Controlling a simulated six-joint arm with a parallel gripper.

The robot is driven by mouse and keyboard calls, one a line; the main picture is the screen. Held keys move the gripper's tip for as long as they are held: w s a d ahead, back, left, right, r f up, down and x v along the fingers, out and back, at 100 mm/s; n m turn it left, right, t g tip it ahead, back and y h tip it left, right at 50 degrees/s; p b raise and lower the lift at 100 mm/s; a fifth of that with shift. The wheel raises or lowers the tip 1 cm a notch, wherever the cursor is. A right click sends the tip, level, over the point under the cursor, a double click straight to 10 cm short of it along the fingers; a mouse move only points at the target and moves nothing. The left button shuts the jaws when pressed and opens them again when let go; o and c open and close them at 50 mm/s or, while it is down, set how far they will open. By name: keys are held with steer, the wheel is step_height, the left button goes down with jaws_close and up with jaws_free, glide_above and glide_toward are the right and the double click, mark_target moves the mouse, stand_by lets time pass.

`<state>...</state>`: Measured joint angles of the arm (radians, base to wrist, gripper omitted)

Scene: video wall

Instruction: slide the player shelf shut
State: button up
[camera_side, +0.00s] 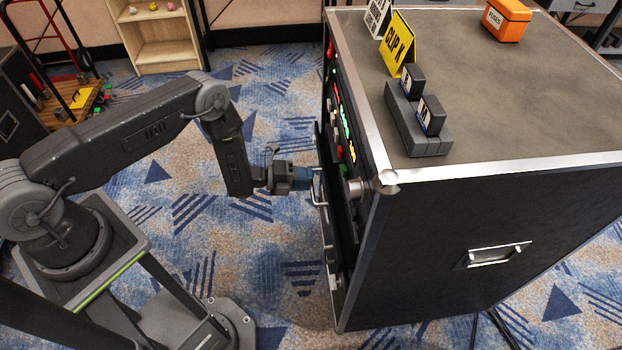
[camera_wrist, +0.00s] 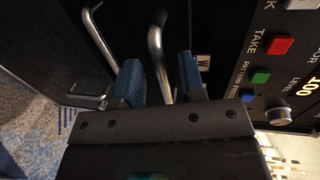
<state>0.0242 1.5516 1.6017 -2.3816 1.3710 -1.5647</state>
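The player shelf (camera_side: 326,200) is a dark front with a silver handle on the near face of the black rack case. It seems to stand slightly proud of the case front; how far is hard to tell. In the wrist view a bent silver handle bar (camera_wrist: 156,55) passes between the blue-padded fingers of my gripper (camera_wrist: 160,82). Gaps show between the bar and both pads, so my gripper looks open around it. In the side view my gripper (camera_side: 305,179) is at the rack front, beside the handle (camera_side: 318,190). Contact there cannot be made out.
Right of my fingers is a control panel (camera_wrist: 262,75) with red, green and blue buttons and a knob (camera_wrist: 278,116). Another silver handle (camera_wrist: 98,35) is at left. The case top holds a yellow sign (camera_side: 398,45), dark blocks (camera_side: 418,125) and an orange box (camera_side: 507,20).

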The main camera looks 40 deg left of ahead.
steer(key=shift+x, duration=1)
jaws_close()
